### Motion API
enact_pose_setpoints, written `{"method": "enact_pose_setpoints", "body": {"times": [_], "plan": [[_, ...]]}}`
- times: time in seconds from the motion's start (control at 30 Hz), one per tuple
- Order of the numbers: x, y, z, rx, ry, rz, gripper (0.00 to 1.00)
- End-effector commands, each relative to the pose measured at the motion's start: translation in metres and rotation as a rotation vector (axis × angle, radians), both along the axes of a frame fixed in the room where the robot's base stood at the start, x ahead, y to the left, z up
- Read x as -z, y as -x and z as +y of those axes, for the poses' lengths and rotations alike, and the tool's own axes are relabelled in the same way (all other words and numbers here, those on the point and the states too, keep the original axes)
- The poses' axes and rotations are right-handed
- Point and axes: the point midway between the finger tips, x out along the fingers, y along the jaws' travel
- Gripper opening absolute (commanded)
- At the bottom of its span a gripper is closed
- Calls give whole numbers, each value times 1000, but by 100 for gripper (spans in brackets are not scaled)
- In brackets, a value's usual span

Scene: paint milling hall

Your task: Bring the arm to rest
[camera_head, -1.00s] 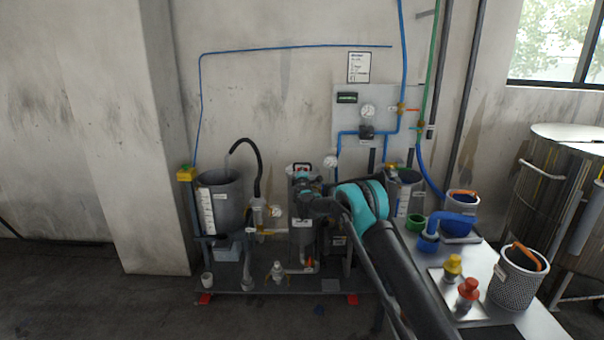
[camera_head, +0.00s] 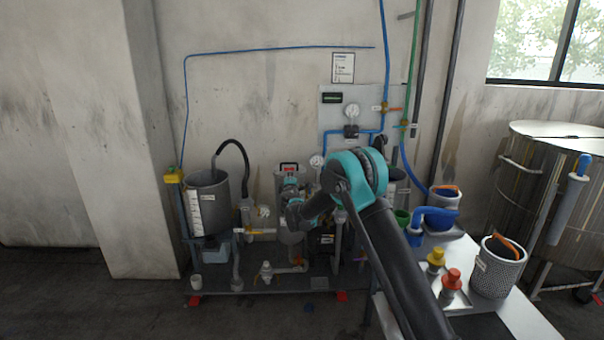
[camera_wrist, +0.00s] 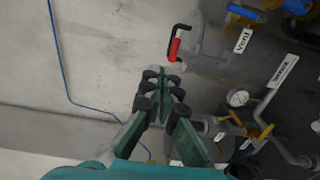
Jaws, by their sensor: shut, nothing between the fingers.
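My gripper (camera_wrist: 160,80) shows in the wrist view with its dark green fingers closed together and nothing held between them. It is in front of the pale wall, left of a red handle (camera_wrist: 174,48) in the picture; I cannot tell the distance. In the head view my arm rises from the lower right to a turquoise elbow joint (camera_head: 352,180). From there the forearm bends down to the left, in front of the milling rig. The fingers cannot be made out clearly there.
A grey tank (camera_head: 207,207) stands at the rig's left end. A white table (camera_head: 515,318) at right bears a perforated basket (camera_head: 498,270), a yellow-capped piece (camera_head: 436,260) and a red-capped piece (camera_head: 452,280). A large steel vessel (camera_head: 550,190) stands farther right. The wall above the rig carries pipes and a gauge panel (camera_head: 335,112).

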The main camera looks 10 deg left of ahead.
Motion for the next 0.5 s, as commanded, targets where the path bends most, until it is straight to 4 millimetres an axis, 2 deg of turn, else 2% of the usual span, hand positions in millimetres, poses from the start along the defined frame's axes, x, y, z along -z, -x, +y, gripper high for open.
{"method": "enact_pose_setpoints", "body": {"times": [0.07, 0.17, 0.37, 0.5], "plan": [[-7, -1, -19, 27, -20, 15, 0], [-22, -1, -61, 90, -72, 55, 0], [-49, 17, -176, 271, -224, 176, 0], [-59, 46, -254, 397, -332, 264, 0]]}}
